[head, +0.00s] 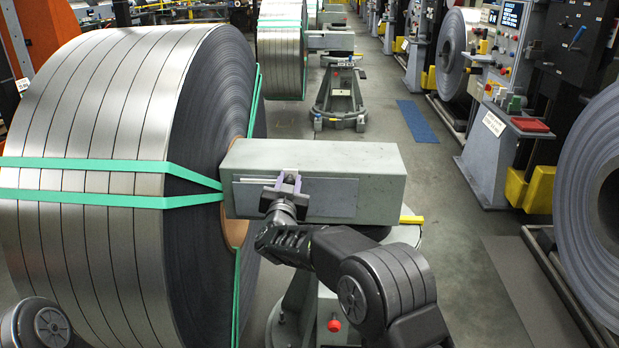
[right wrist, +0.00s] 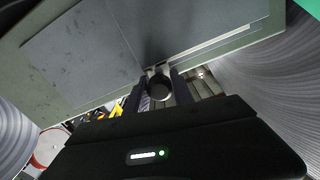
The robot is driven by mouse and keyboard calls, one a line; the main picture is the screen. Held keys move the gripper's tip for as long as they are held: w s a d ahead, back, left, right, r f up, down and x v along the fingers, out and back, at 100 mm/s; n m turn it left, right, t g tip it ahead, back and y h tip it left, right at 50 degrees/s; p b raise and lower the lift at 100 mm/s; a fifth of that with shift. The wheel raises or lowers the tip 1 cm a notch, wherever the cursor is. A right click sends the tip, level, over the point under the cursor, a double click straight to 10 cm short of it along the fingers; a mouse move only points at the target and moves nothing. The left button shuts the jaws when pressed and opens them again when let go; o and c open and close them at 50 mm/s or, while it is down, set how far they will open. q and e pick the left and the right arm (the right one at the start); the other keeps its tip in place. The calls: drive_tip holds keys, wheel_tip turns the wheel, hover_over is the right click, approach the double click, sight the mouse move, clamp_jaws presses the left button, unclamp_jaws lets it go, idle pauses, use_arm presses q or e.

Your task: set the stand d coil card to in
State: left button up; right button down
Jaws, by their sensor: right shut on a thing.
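The coil card (head: 330,196) is a flat grey plate on the front face of a grey stand's box arm (head: 380,165). I cannot read a letter on this stand. The right wrist view shows the plate face (right wrist: 85,50) close up, with a light slot along its edge. My right gripper (head: 285,188) is in front of the plate's left part. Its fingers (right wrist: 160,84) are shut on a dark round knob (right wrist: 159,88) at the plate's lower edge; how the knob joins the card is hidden. My left gripper is out of view.
A large steel strip coil (head: 95,105) with green straps fills the left, close to the stand. More coils and stands (head: 340,95) line the aisle behind. Control panels (head: 505,60) and another coil (head: 595,200) stand at right.

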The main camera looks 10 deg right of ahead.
drive_tip(key=shift+w+a, duration=0.1)
drive_tip(key=shift+a, duration=0.4)
drive_tip(key=c, duration=1.1)
unclamp_jaws()
drive_tip(key=shift+a, duration=0.15)
drive_tip(key=v, duration=0.7)
drive_tip(key=shift+s+b, duration=0.35)
drive_tip(key=shift+a, duration=0.1)
